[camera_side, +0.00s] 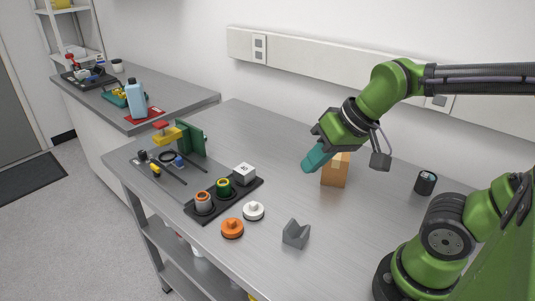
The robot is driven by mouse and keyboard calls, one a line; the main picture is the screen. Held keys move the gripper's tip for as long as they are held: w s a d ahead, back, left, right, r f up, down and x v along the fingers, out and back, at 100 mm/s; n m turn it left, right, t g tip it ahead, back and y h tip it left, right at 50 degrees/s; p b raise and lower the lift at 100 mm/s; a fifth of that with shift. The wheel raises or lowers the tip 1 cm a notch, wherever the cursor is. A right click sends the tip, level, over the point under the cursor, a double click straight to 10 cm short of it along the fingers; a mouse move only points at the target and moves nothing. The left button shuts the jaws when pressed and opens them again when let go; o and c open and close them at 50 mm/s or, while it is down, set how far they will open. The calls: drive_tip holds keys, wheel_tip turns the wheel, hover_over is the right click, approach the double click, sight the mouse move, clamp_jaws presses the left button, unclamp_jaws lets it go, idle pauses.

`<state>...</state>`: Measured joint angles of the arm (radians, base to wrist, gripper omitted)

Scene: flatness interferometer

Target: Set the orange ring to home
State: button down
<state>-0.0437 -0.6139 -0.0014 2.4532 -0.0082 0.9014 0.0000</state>
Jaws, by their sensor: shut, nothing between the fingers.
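A black base plate (212,208) lies on the grey bench left of centre. At its near end stands an orange ring (203,207) around a grey cylinder; any index mark on it is too small to make out. A dark cylinder with a green and yellow ring (223,188) stands behind it, then a white block (244,174) at the far end. My gripper (307,168) has teal fingers, shut and empty, pointing down and left. It is in the air above the bench, well to the right of the orange ring and apart from it.
An orange knob-like disc (232,228), a white one (253,211) and a grey V-block (296,234) lie near the plate. A green upright plate (190,138) stands at left.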

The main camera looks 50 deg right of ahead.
drive_tip(key=w+a+f+n+g, duration=0.1)
drive_tip(key=w+a+n+g, duration=0.15)
drive_tip(key=w, duration=0.65)
drive_tip(key=n+h, duration=0.1)
drive_tip(key=h, duration=0.1)
hover_over(205, 195)
drive_tip(key=s, duration=0.4)
wheel_tip(205, 195, down, 2)
drive_tip(key=shift+w+f, duration=0.1)
drive_tip(key=shift+f, duration=0.1)
drive_tip(key=x, duration=0.8)
drive_tip(key=s+x, duration=0.1)
drive_tip(key=x, duration=0.3)
drive_tip(key=shift+w+d+f, duration=0.1)
drive_tip(key=shift+d+f, duration=0.05)
drive_tip(key=shift+f, duration=0.9)
